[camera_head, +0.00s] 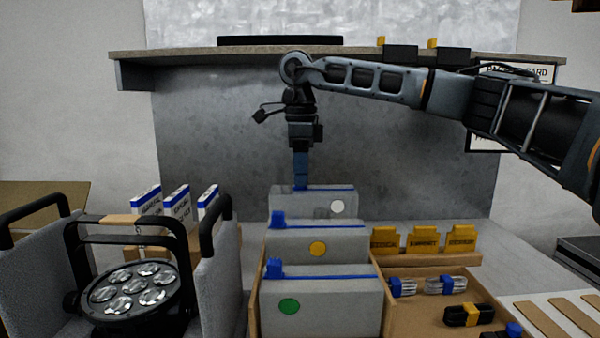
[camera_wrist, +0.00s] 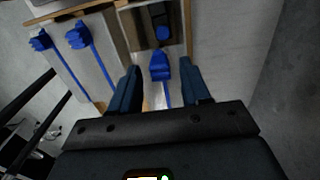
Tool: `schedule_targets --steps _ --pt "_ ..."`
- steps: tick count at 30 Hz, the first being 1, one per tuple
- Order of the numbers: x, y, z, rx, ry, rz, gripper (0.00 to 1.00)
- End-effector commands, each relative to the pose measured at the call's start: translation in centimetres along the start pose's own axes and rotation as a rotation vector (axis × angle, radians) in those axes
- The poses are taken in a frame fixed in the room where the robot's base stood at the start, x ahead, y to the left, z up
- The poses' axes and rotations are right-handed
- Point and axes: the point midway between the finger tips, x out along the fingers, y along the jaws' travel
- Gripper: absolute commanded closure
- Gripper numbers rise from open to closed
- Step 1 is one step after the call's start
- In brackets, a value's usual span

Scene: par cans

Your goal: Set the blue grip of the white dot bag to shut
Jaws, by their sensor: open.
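The white dot bag (camera_head: 312,207) is a grey upright pouch at the back of a row of three, with a white dot near its right side. A blue strip runs along its top edge. Its blue grip (camera_wrist: 160,66) shows in the wrist view, between my fingers, at the upper end of the visible strip. In the head view my gripper (camera_head: 301,184) points down over the left part of this bag and hides the grip. My gripper (camera_wrist: 160,74) is open, with one blue finger on each side of the grip; whether they touch it I cannot tell.
Yellow dot (camera_head: 320,243) and green dot (camera_head: 322,300) bags stand in front, blue grips at their left ends. A par can (camera_head: 130,290) sits in a grey bag at left. A tray (camera_head: 410,315) with cable bundles is at right. A shelf (camera_head: 200,53) runs behind.

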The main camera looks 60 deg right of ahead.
Motion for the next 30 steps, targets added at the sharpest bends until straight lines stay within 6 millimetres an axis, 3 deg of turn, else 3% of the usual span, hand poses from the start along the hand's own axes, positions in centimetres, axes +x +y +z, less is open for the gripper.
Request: schedule_targets --steps 10,24,30 --pt "0.47 0.00 0.03 -0.001 -0.001 -0.001 0.53" --pt "0.45 0.00 0.04 -0.001 -0.001 -0.001 0.98" --pt "0.44 0.00 0.04 -0.001 -0.001 -0.001 1.00"
